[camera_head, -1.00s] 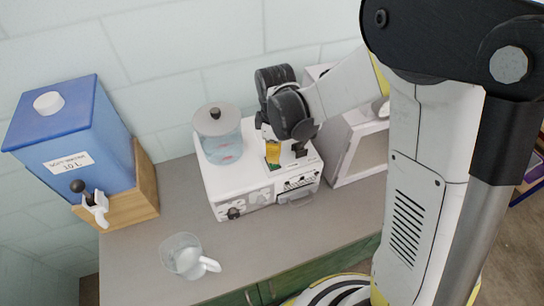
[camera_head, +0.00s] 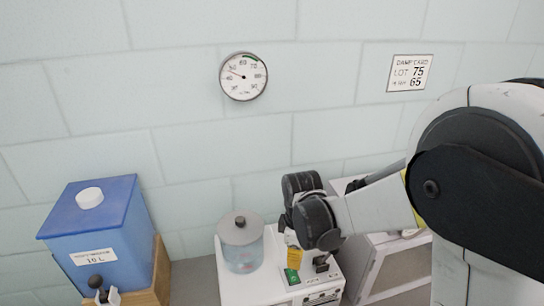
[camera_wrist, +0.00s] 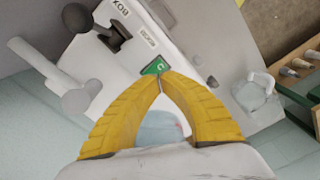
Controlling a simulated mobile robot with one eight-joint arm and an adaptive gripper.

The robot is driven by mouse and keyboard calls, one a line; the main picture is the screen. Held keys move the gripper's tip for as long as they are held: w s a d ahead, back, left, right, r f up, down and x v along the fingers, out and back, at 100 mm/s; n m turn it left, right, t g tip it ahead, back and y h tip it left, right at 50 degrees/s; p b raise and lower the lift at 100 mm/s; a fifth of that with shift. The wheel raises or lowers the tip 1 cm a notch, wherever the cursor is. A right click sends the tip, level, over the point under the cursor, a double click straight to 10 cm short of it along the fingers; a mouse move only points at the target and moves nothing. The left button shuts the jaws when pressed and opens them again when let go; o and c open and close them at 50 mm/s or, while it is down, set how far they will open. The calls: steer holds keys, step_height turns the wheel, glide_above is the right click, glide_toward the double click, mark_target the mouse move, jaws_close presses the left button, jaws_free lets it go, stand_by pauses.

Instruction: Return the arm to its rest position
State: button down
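My arm reaches in from the right in the head view, with my gripper (camera_head: 294,258) pointing down over the front part of a white machine (camera_head: 237,288). In the wrist view the yellow fingers of my gripper (camera_wrist: 161,76) curve together and meet at the tips, with nothing visible between them. A green marked patch (camera_wrist: 154,66) on the machine's top lies just beyond the tips. The same green patch (camera_head: 291,276) shows just below the fingers in the head view. I cannot tell whether the tips touch it.
A clear tank with a grey lid (camera_head: 240,230) stands on the machine, left of my gripper. A blue water container (camera_head: 95,235) stands far left on a wooden stand. A white cabinet (camera_head: 400,266) is at right. A gauge (camera_head: 243,77) and a sign (camera_head: 410,72) hang on the wall.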

steer(key=s+d+m+t+b, duration=0.7)
steer(key=s+d+m+b, duration=0.3)
steer(key=s+m+b, duration=0.3)
steer(key=m+b, duration=0.1)
steer(key=b, duration=0.1)
steer(key=shift+b, duration=0.3)
